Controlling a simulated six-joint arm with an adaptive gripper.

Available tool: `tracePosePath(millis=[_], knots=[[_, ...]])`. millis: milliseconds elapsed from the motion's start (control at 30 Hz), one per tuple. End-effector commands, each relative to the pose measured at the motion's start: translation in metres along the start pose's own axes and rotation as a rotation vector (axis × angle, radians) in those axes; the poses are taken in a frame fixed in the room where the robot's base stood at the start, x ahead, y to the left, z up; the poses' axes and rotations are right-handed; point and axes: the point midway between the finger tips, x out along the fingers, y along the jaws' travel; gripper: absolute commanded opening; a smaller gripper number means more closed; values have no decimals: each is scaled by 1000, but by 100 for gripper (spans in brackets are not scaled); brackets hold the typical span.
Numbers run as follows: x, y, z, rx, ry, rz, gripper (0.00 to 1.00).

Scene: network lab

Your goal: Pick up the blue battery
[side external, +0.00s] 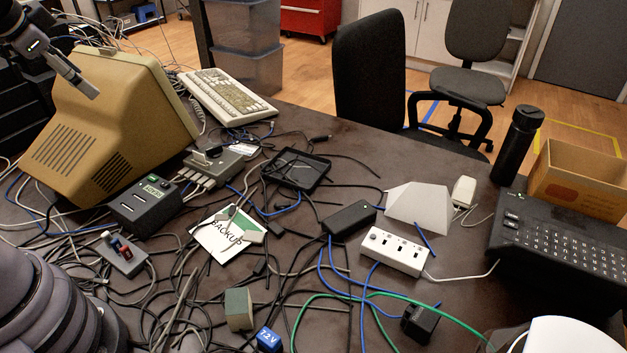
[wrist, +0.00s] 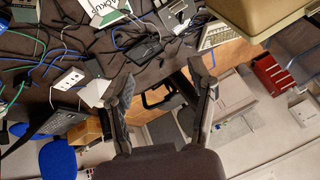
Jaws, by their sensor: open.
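The blue battery (side external: 269,340), a small block marked 7.2V, sits among cables on the dark table at the bottom edge of the side external view. Its lower part is cut off by the frame. My gripper (side external: 94,92) is high at the upper left, in front of the beige monitor, far from the battery. In the wrist view its two fingers (wrist: 162,85) stand wide apart with nothing between them.
A green-grey block (side external: 239,309) stands just left of the battery. Loose cables cover the table around it, with a black adapter (side external: 420,322) to the right. The beige monitor (side external: 110,130), a white power strip (side external: 394,251) and a black keyboard unit (side external: 560,250) stand farther off.

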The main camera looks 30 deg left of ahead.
Motion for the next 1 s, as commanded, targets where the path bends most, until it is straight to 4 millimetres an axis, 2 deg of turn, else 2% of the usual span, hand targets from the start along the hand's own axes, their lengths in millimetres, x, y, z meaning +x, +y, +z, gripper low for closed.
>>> tracePosePath(millis=[33, 133, 267, 367, 400, 533, 600, 667, 700, 800, 900, 1000], knots=[[25, -4, -11, 89, -13, -10, 56], [71, -4, -31, 285, 8, -8, 56], [133, 14, -46, 539, 56, 67, 56], [179, 42, -44, 715, 112, 180, 56], [196, 56, -40, 779, 140, 237, 56], [240, 110, -16, 938, 255, 463, 56], [254, 142, 5, 989, 331, 606, 56], [260, 169, 25, 1010, 402, 735, 56], [260, 186, 38, 1011, 452, 819, 56], [254, 219, 66, 978, 569, 1005, 56], [243, 240, 86, 922, 663, 1141, 56], [233, 251, 97, 876, 724, 1220, 56]])
